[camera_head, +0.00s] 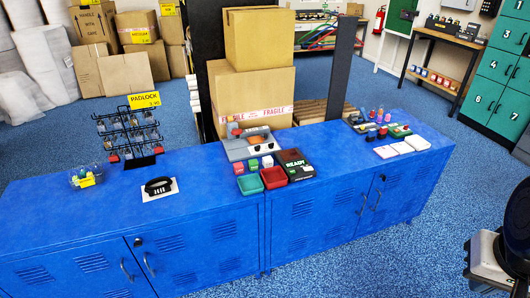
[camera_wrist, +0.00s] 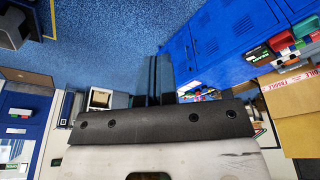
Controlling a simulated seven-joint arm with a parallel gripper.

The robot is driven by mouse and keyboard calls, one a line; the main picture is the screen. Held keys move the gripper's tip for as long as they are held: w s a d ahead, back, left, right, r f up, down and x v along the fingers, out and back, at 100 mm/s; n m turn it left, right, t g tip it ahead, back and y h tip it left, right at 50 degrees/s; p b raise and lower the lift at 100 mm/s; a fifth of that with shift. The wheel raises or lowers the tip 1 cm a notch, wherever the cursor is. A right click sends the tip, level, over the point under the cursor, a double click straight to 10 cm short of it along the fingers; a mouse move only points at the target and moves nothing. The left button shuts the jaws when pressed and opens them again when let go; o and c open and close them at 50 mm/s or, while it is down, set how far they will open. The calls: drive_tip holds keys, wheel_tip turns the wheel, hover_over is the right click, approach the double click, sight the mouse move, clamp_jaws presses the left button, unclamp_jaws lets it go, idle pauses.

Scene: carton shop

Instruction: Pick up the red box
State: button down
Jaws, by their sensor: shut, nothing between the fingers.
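On the blue cabinet top there is an open red tray-like box (camera_head: 273,178), beside a green one (camera_head: 248,184). A small red block (camera_head: 239,168) sits just behind them, next to a green and a white block. I cannot tell which red item is the red box. In the wrist view, red and green pieces (camera_wrist: 257,53) show at the upper right, tilted with the view. My gripper (camera_wrist: 153,60) is shut and empty, its dark fingers over the blue floor, well apart from the red items. The head view does not clearly show the fingers.
Tall cartons (camera_head: 258,95) and a dark post (camera_head: 341,65) stand behind.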

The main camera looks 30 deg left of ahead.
idle(0.3)
drive_tip(key=c, duration=0.6)
unclamp_jaws()
drive_tip(key=shift+o, duration=0.2)
